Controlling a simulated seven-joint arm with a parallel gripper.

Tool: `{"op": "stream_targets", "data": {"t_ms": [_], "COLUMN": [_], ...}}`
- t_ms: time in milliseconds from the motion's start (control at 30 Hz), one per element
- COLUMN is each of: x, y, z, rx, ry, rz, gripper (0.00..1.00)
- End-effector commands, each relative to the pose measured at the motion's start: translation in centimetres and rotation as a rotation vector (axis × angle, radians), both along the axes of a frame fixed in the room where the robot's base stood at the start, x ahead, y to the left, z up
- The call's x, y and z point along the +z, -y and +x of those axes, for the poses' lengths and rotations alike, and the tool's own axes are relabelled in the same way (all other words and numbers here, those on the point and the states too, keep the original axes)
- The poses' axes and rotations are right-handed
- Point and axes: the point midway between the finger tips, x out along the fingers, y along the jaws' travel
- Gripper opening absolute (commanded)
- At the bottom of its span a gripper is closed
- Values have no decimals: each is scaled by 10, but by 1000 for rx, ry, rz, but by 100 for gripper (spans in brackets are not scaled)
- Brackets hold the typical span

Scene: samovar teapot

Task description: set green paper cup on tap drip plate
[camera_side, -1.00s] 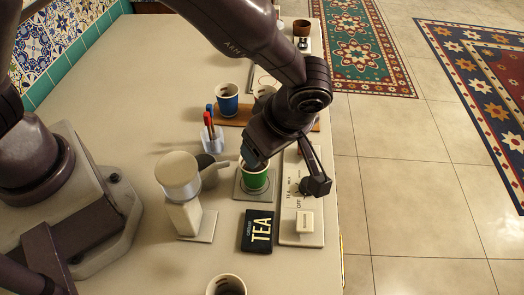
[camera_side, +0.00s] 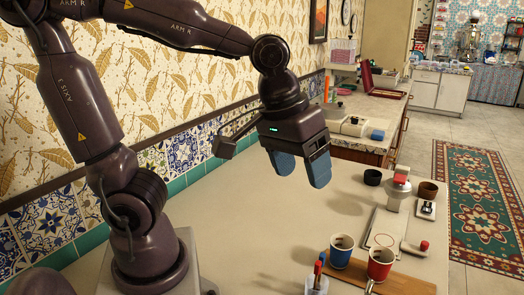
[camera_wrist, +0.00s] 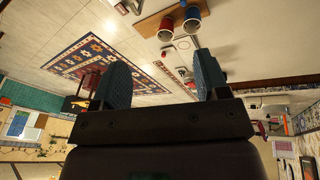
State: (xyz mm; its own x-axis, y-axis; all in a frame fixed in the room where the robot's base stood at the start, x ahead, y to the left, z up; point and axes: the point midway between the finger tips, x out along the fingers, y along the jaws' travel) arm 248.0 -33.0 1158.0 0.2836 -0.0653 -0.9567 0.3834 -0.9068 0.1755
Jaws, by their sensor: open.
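My gripper (camera_side: 302,172) is open, raised well above the counter near the tiled wall, with nothing between its blue finger pads. Both fingers also show spread and empty in the wrist view (camera_wrist: 162,78).
The middle counter (camera_side: 270,215) is clear.

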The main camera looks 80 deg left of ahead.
Motion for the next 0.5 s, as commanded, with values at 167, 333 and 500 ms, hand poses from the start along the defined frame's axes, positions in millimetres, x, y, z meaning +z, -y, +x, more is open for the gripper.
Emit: {"op": "stream_targets", "data": {"t_ms": [167,333,500], "x": [15,17,17], "y": [-25,-33,-33], "z": [-37,-51,-53], "rx": [-243,-356,-377], "ry": [157,210,214], "rz": [126,212,226], "gripper": [68,68,68]}}
